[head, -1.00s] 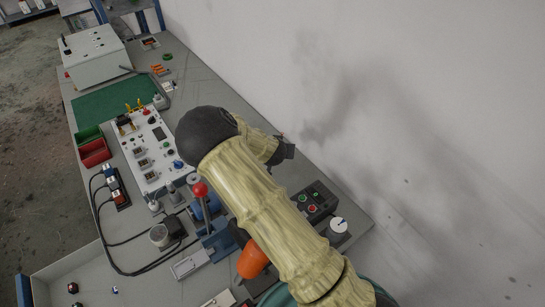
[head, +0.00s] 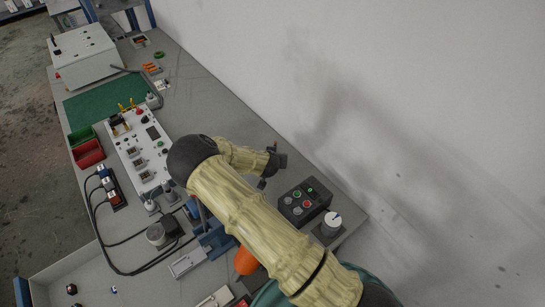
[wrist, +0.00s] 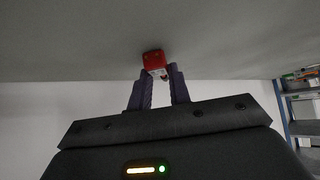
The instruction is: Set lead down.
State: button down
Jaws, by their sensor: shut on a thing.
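My gripper (wrist: 158,82) is shut on a small red block with a paler lower face (wrist: 154,60), held at its fingertips in the wrist view. I take this block for the lead's end; no cable shows on it. In the head view my gripper (head: 274,162) is a small dark shape above the bench near the wall, and what it holds cannot be made out. Black cables (head: 98,226) with plugs in a socket strip (head: 110,188) lie at the bench's left side.
A black button box (head: 305,200) and a white-topped knob (head: 332,222) stand on the right of the bench. A white control panel (head: 140,150), red bin (head: 88,153), green mat (head: 105,97) and white cabinet (head: 85,55) lie farther left. Bare bench (head: 205,95) runs along the wall.

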jog(key=shift+f, duration=0.2)
jog(key=c, duration=1.3)
grip_release()
jog(key=shift+r, duration=0.25)
jog(key=b+v, duration=0.2)
jog(key=v, duration=0.9)
jog(key=shift+s+r+b, duration=0.25)
jog(key=shift+s+b, duration=0.05)
jog(key=shift+s, duration=0.05)
